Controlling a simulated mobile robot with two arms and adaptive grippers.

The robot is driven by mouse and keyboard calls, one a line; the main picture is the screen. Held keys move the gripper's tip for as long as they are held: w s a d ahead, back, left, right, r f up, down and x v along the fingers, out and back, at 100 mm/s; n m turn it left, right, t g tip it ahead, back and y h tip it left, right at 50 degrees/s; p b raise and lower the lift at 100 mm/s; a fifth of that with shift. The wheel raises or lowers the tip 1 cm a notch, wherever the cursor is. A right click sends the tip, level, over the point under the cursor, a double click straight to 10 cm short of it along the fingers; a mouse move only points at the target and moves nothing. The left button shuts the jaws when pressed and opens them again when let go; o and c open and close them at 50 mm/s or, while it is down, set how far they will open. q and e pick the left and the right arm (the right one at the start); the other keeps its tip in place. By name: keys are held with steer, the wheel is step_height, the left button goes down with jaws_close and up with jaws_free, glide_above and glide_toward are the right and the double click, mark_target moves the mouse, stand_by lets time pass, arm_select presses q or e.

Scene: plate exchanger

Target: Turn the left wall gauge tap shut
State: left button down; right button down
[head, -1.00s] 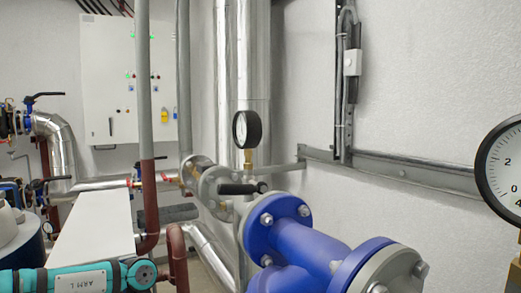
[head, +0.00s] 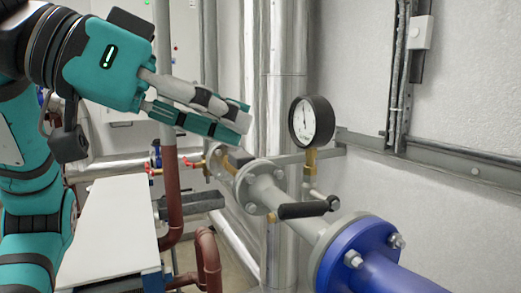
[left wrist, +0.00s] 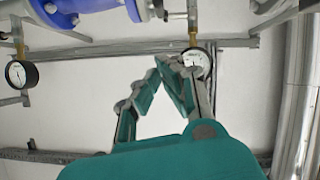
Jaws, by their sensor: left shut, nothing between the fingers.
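The left wall gauge (head: 312,121) has a white dial and black rim, on a brass stem (head: 309,162) above the silver pipe. A black lever handle (head: 300,210) lies roughly level below it, across the front of the pipe. I take it for the tap's handle. My left gripper (head: 246,118) is shut and empty, left of the gauge and above the handle, apart from both in the head view. In the left wrist view the gauge (left wrist: 196,63) shows upside down just beyond the shut fingertips (left wrist: 170,66). The handle is not clear there. My right gripper is out of view.
A blue flanged pipe (head: 365,255) is at the lower right. A grey rail (head: 450,165) runs along the wall, and a tall silver pipe (head: 287,45) stands behind. A second gauge (left wrist: 20,74) shows in the left wrist view. A white surface (head: 110,225) lies at left.

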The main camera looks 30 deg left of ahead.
arm_select(q)
steer(key=m, duration=0.2)
steer(key=p, duration=0.3)
glide_above(297, 205)
steer(key=f, duration=0.3)
steer(key=shift+w+d+f+t, duration=0.15)
steer(key=shift+w+d+t, duration=0.15)
steer(key=shift+w, duration=0.1)
steer(key=f, duration=0.2)
steer(key=shift+s+a+f, duration=0.2)
steer(key=shift+s+f, duration=0.05)
steer(key=shift+f, duration=0.05)
steer(key=shift+s+a+f, duration=0.25)
steer(key=shift+f, duration=0.35)
steer(key=shift+w+d, duration=0.1)
steer(key=shift+d, duration=0.05)
